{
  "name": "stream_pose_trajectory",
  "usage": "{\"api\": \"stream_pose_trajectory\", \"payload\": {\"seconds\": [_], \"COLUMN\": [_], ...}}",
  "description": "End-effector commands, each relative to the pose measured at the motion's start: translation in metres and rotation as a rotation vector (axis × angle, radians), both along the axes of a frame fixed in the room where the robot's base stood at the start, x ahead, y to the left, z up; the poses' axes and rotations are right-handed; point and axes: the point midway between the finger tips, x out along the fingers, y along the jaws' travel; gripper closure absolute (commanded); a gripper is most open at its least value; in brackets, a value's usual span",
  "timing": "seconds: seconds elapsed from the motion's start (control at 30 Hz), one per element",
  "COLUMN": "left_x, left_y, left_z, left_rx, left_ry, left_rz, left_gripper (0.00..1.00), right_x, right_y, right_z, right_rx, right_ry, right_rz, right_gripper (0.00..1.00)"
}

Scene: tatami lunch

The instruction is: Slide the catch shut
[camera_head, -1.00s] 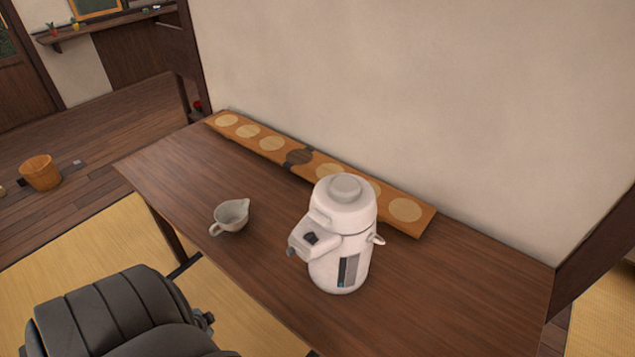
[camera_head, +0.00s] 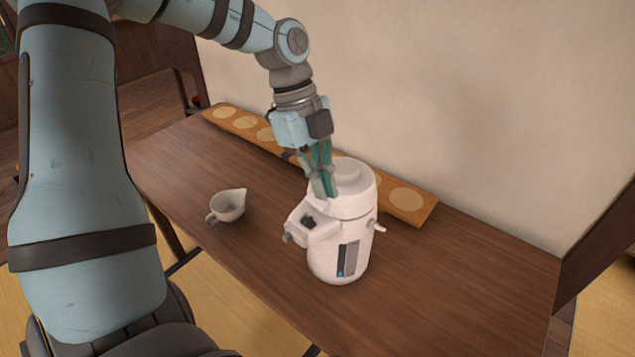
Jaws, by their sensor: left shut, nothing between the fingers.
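A white air pot (camera_head: 335,235) stands upright on the dark wooden table (camera_head: 440,300). It has a round lid, a spout with a dark button at its left front and a small lever on its right side. A dark strip on its front may be the catch or a level window; I cannot tell which. My left gripper (camera_head: 326,192) points down at the left part of the pot's top, fingers shut and empty. Its fingertips are at or just above the lid's rim; contact is unclear. The gripper hides part of the lid. My right gripper is not in view.
A small grey pouring cup (camera_head: 227,206) stands left of the pot. A long wooden board with pale round inlays (camera_head: 408,199) lies along the wall behind the pot. The table's right part is clear.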

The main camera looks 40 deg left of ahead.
Motion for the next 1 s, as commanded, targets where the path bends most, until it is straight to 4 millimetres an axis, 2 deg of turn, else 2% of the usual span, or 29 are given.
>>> {"api": "stream_pose_trajectory", "payload": {"seconds": [0.3, 0.47, 1.0], "left_x": [-0.002, -0.003, -0.007], "left_y": [-0.001, -0.003, -0.027], "left_z": [0.0, -0.01, -0.099], "left_rx": [0.008, 0.007, 0.007], "left_ry": [0.011, 0.011, 0.009], "left_rz": [0.0, 0.001, 0.016], "left_gripper": [1.0, 1.0, 1.0], "right_x": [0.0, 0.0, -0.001], "right_y": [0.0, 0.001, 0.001], "right_z": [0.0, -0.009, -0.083], "right_rx": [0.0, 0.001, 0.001], "right_ry": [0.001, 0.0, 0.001], "right_rz": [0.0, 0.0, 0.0], "right_gripper": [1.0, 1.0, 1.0]}}
